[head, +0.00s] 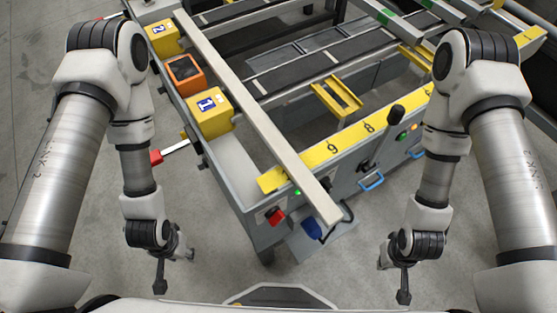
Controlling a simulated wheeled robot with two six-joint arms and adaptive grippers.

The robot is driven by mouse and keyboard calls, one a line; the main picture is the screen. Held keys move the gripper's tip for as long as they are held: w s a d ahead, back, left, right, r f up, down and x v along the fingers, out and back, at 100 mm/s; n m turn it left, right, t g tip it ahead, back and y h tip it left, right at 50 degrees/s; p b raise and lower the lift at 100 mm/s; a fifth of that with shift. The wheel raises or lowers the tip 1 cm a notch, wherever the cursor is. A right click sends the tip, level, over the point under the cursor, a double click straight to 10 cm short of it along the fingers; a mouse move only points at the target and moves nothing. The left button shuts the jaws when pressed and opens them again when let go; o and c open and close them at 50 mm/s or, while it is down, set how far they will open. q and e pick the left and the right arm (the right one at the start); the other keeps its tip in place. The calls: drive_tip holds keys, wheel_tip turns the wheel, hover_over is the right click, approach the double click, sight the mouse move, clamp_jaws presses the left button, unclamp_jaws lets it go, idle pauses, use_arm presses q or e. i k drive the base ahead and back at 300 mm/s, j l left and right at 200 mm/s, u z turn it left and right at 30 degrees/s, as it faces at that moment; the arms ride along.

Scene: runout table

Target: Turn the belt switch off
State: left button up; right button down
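A red switch (274,215) sits on the grey end face of the runout table, beside a small green light (297,192). I cannot tell for sure that it is the belt switch, and its setting is too small to read. A black-knobbed lever (397,114) stands on the table's right-hand front side, near small green and orange buttons (404,134). My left gripper (174,271) hangs low, left of the red switch and apart from it. My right gripper (394,280) hangs low at right, apart from the table. Both look open and empty.
The runout table carries a long pale board (255,112) and a numbered yellow strip (345,140). Yellow blocks (209,114) and an orange box (184,74) line its left edge. A blue handle (371,181) juts from the front. The grey floor between my grippers is clear.

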sight(274, 216)
drive_tip(key=k+u, duration=0.15)
drive_tip(key=l+u, duration=0.2)
drive_tip(key=l, duration=0.2)
drive_tip(key=k+l+u, duration=0.15)
drive_tip(key=l, duration=0.25)
drive_tip(key=l+u, duration=0.2)
drive_tip(key=l, duration=0.2)
drive_tip(key=k+l+u, duration=0.15)
drive_tip(key=l, duration=0.25)
drive_tip(key=k+l+u, duration=0.2)
drive_tip(key=l, duration=0.15)
drive_tip(key=k+l+u, duration=0.15)
drive_tip(key=l, duration=0.2)
